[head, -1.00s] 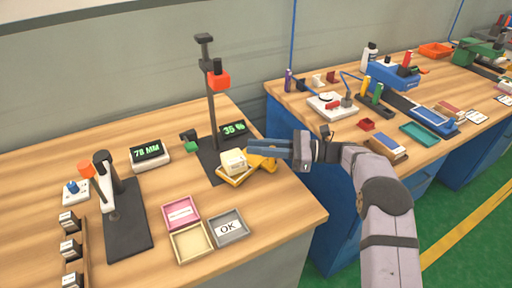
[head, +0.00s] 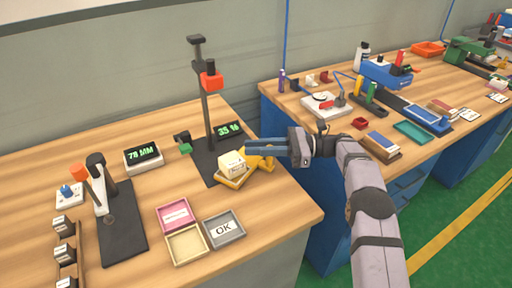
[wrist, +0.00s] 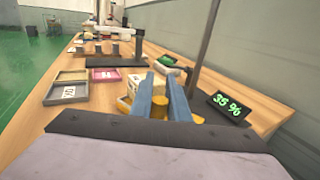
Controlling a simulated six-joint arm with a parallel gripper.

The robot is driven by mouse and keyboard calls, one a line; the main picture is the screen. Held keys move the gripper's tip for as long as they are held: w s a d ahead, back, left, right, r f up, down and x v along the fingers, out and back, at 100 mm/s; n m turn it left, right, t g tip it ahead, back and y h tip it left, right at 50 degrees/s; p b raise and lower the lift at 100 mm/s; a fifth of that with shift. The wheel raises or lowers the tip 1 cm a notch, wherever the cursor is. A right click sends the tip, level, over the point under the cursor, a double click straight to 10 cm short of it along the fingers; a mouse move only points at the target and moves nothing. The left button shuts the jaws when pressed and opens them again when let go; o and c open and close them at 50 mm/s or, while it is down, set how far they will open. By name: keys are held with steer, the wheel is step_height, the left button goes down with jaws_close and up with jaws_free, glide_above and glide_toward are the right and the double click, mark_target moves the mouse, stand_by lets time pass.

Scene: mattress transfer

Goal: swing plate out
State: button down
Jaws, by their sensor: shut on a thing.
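The yellow plate (head: 233,183) sits at the foot of a dark stand (head: 206,110), with a pale cream block (head: 232,162) on top of it. The plate juts toward the front right past the stand's black base. My gripper (head: 250,145) reaches in from the right with its blue fingers at the plate's yellow handle end (head: 266,163). In the wrist view my gripper (wrist: 161,80) has yellow between its fingers, and it is shut on the plate. The fingers hide part of the contact. The red-orange head (head: 211,81) is high on the stand's post.
A display (head: 229,131) reading 35 % stands behind the plate. Pink (head: 177,214), cream (head: 188,245) and grey OK (head: 223,229) trays lie in front. A lever device (head: 120,220) stands left. A gap separates this bench from the right bench (head: 300,125).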

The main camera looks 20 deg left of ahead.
steer(key=c, duration=1.7)
jaws_free()
steer(key=shift+b+v, duration=0.55)
steer(key=shift+v, duration=3.15)
steer(key=shift+r, duration=0.1)
